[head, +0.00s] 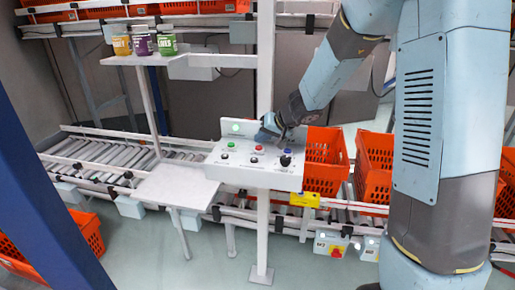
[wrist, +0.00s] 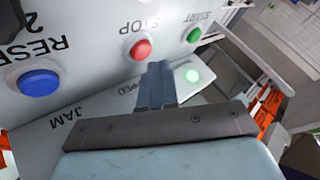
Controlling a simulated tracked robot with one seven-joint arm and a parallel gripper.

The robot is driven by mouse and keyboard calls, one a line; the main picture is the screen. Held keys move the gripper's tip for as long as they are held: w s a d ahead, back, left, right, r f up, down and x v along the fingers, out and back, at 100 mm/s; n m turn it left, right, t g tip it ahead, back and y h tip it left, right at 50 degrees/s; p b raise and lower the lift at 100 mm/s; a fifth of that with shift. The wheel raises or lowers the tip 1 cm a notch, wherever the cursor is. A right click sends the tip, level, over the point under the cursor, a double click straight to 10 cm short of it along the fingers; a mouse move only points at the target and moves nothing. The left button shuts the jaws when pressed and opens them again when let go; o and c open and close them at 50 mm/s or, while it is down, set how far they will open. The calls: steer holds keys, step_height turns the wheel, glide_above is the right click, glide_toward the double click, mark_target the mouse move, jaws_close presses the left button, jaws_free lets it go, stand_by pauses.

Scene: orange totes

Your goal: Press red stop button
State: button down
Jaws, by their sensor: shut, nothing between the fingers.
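The red stop button (wrist: 141,48) is round and sits on the grey panel below the printed word STOP, which reads upside down in the wrist view. In the head view the red button (head: 259,148) is at the middle of the white control panel (head: 232,175). My gripper (wrist: 155,76) is shut and empty, its tips just below the red button in the wrist picture. A gap seems to show between them; I cannot tell its depth. In the head view my gripper (head: 268,128) is over the panel's back edge, behind the red button.
A green start button (wrist: 194,34) and a blue reset button (wrist: 38,82) flank the red one. A lit green lamp (wrist: 192,75) is on the upright plate. A black knob (head: 285,161) stands at the panel's right. Orange totes (head: 326,178) and a roller conveyor (head: 110,160) lie behind.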

mark_target(261, 148)
steer(key=shift+f, duration=0.8)
stand_by(1.0)
steer(key=shift+r, duration=0.15)
stand_by(0.3)
steer(key=shift+r, duration=0.75)
steer(key=shift+r, duration=2.5)
